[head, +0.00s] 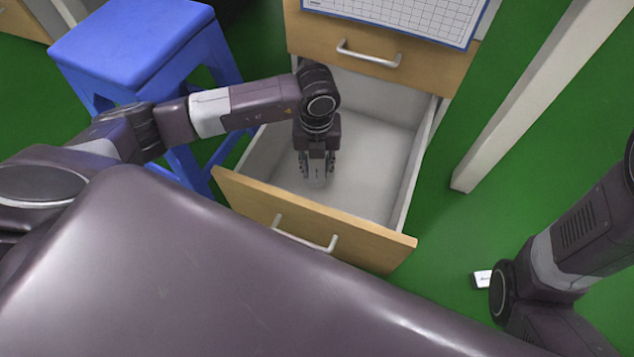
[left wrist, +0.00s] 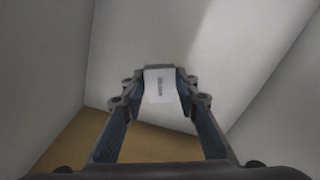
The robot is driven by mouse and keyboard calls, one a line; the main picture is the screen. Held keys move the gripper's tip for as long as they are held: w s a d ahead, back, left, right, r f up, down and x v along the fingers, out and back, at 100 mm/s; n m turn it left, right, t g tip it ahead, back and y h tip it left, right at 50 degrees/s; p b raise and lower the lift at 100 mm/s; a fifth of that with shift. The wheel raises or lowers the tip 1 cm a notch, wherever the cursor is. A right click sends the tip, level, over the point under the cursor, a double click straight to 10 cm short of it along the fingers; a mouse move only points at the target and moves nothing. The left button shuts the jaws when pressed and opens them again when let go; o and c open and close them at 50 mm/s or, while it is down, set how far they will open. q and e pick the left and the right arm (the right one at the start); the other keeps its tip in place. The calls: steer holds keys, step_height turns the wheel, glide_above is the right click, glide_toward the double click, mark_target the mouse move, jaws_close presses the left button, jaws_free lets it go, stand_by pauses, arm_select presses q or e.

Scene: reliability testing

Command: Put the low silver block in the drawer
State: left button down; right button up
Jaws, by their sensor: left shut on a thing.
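The drawer (head: 365,243) stands pulled out, with a wooden front and a pale, empty-looking inside. My left gripper (head: 317,168) points down inside the drawer, between its walls. It is shut on the low silver block (head: 318,181), which shows as a small pale piece between the fingertips. Whether the block touches the drawer floor I cannot tell. My right arm shows at the right edge, but its gripper is out of view.
A blue stool (head: 135,45) stands left of the drawer. A closed upper drawer (head: 340,40) with a printed sheet (head: 410,15) above it is behind. A pale post (head: 540,95) stands at the right. A small white object (head: 482,279) shows beside my right arm.

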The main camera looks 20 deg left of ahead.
mark_target(317, 179)
arm_select(q)
steer(key=shift+f, duration=0.7)
step_height(317, 179, down, 4)
steer(key=b, duration=0.3)
steer(key=shift+r, duration=0.1)
steer(key=c, duration=1.5)
jaws_free()
